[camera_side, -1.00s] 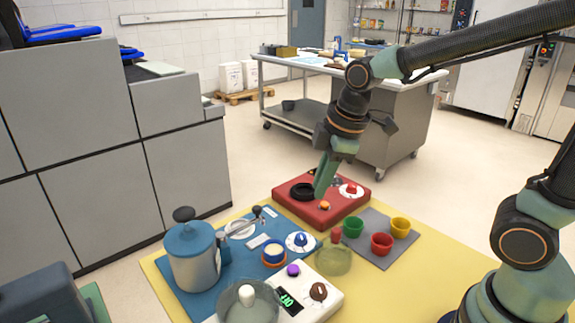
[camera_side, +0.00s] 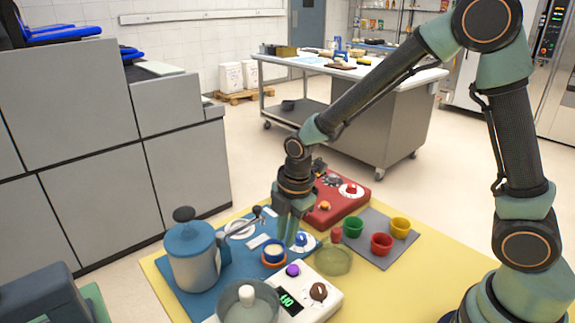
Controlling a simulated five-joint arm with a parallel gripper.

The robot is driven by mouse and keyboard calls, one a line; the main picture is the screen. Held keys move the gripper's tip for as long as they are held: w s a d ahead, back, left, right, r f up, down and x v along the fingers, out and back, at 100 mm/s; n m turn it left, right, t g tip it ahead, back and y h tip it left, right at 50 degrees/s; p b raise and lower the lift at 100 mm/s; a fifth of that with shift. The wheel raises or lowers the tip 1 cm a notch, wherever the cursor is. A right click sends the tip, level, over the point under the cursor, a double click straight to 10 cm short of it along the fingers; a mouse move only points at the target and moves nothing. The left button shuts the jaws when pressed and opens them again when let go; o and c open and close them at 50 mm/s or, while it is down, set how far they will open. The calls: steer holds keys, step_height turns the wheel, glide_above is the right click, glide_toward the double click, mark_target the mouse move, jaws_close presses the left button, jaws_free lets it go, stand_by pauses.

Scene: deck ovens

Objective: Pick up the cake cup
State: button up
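Small cups are in view, and I cannot tell from their look which one is the cake cup. A green cup (camera_side: 352,227), a red cup (camera_side: 381,245) and a yellow cup (camera_side: 400,227) stand on the grey mat (camera_side: 397,259). My gripper (camera_side: 287,240) points down above the blue mat, just behind and right of the filled cup. Its two fingers show a narrow gap with nothing seen between them. They partly cover the blue knob.
A blue-lidded pot (camera_side: 193,262) stands left of the filled cup. A white scale (camera_side: 322,296) with a clear bowl (camera_side: 247,307) is in front. A red box with knobs (camera_side: 337,205) is behind. A translucent greenish bowl (camera_side: 333,261) is to the right. The yellow table is clear at front right.

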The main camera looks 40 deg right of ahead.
mark_target(282, 262)
steer(key=shift+w+a+f, duration=0.1)
steer(key=shift+w+f, duration=0.05)
steer(key=shift+f, duration=0.7)
steer(key=shift+w+a+f, duration=0.1)
steer(key=shift+w+f, duration=0.1)
steer(key=shift+f, duration=0.7)
steer(key=shift+w+a+f, duration=0.1)
steer(key=shift+w+f, duration=0.05)
steer(key=shift+f, duration=0.7)
jaws_close()
